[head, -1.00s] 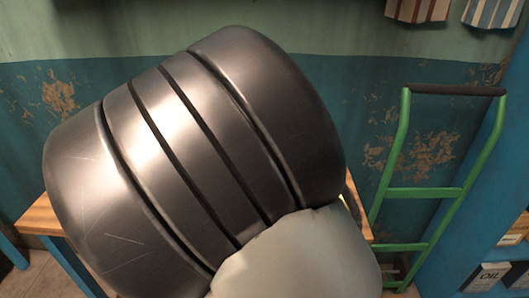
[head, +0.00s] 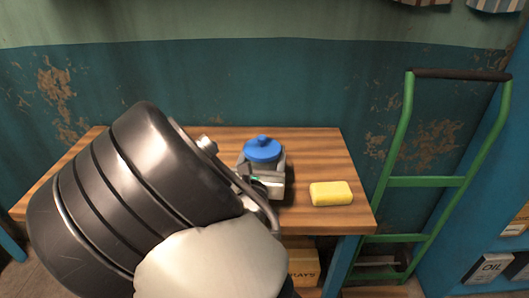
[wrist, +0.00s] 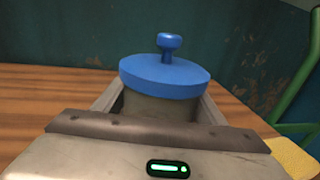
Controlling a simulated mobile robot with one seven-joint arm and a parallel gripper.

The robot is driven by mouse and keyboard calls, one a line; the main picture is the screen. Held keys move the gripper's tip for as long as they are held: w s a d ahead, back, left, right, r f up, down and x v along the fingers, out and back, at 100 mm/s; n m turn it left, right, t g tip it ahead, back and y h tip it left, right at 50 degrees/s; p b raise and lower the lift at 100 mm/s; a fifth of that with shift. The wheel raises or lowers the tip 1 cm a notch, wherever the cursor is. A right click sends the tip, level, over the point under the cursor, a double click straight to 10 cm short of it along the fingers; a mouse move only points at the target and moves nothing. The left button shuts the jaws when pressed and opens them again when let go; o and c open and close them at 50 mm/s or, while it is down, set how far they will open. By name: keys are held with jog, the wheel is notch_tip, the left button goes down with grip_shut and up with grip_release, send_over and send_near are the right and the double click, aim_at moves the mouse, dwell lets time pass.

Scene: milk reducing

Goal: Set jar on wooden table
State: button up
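The jar (head: 262,150) has a bright blue lid with a round knob and a greyish body. It stands upright between the fingers of my gripper (head: 263,165), over the wooden table (head: 318,160). In the wrist view the blue-lidded jar (wrist: 165,76) sits between the two fingers, which press close on its sides. My gripper (wrist: 160,108) looks shut on it. The jar's base is hidden behind the gripper body, so I cannot tell whether it touches the tabletop.
A yellow sponge (head: 331,194) lies on the table to the right of my gripper. A green hand truck (head: 420,182) stands right of the table, and a blue shelf with an oil can (head: 489,268) is at far right. The table's back right is clear.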

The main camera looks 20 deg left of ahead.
jog(key=o, duration=0.4)
jog(key=shift+r, duration=0.1)
jog(key=shift+s, duration=0.25)
jog(key=s, duration=0.3)
jog(key=s+d+p, duration=0.1)
jog(key=s, duration=0.3)
jog(key=s+p, duration=0.1)
jog(key=s, duration=0.3)
jog(key=shift+s+d, duration=0.15)
jog(key=shift+s, duration=0.05)
